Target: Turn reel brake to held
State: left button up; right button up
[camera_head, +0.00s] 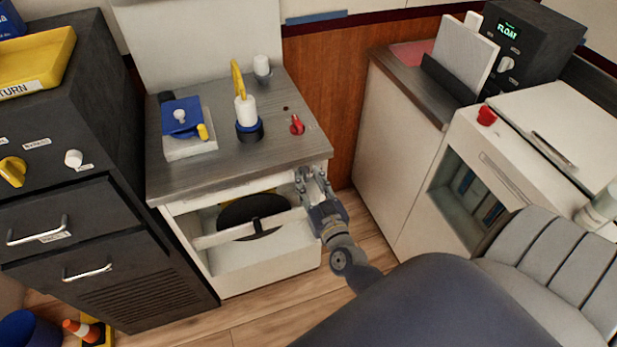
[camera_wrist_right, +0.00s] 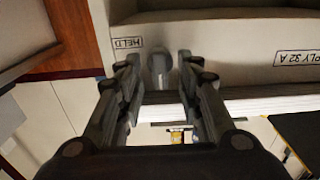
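My right gripper (camera_head: 314,184) is at the front right corner of the wooden-topped cabinet, near its front rail. In the right wrist view its two fingers (camera_wrist_right: 158,72) are apart, with a grey, blurred round knob (camera_wrist_right: 158,66) between them. I cannot tell whether they touch it. The knob is on a pale panel beside a HELD label (camera_wrist_right: 127,43), which appears upside down. It looks like the reel brake; the gripper hides it in the head view. A dark reel (camera_head: 252,215) sits in the cabinet's open front. My left gripper is not in view.
On the cabinet top (camera_head: 240,165) stand a blue-capped box (camera_head: 185,125), a white plug with a yellow handle (camera_head: 246,108) and a red knob (camera_head: 297,125). A dark drawer unit (camera_head: 70,150) stands at left, a pale cabinet (camera_head: 390,150) at right. Open floor (camera_head: 275,310) lies in front.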

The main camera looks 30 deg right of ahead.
jog(key=shift+w+d, duration=0.15)
jog(key=shift+w, duration=0.45)
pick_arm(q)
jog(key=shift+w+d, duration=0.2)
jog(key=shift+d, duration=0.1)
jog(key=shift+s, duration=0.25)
pick_arm(e)
grip_shut()
